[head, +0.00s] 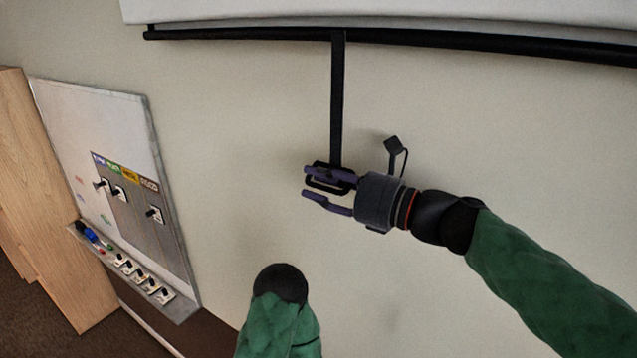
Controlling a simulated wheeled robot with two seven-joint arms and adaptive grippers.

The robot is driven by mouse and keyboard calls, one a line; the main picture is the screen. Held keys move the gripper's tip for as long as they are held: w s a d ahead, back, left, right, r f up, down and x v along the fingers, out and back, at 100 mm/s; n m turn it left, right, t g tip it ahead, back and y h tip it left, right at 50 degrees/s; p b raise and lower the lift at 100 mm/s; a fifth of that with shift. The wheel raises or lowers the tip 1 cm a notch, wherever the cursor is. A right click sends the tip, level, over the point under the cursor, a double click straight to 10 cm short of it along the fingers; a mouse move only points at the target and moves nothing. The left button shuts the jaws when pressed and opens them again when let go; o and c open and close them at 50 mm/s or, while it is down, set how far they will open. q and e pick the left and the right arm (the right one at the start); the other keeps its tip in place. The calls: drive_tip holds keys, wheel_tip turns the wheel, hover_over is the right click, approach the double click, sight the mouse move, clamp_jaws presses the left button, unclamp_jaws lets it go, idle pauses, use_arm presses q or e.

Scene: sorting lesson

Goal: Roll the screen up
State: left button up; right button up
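The white screen (400,10) is at the top of the head view, with a black bar (240,33) along its lower edge. A black strap (337,100) hangs straight down from the bar and ends in a black loop handle (313,185). My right gripper (310,183) is at the handle, coming from the right. Its two purple fingers are apart; the upper one overlaps the loop, and the lower one is just below it. I cannot tell whether the upper finger passes through the loop. My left gripper is not in view.
A whiteboard (95,115) with a sorting panel (133,190) hangs on the wall at left. Its ledge (180,312) carries several small cards and a blue item (90,235). A wooden cabinet (35,190) stands at far left. The wall around the strap is bare.

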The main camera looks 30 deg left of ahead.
drive_tip(key=d, duration=1.1)
drive_tip(key=shift+d, duration=0.25)
drive_tip(key=shift+s+f, duration=0.1)
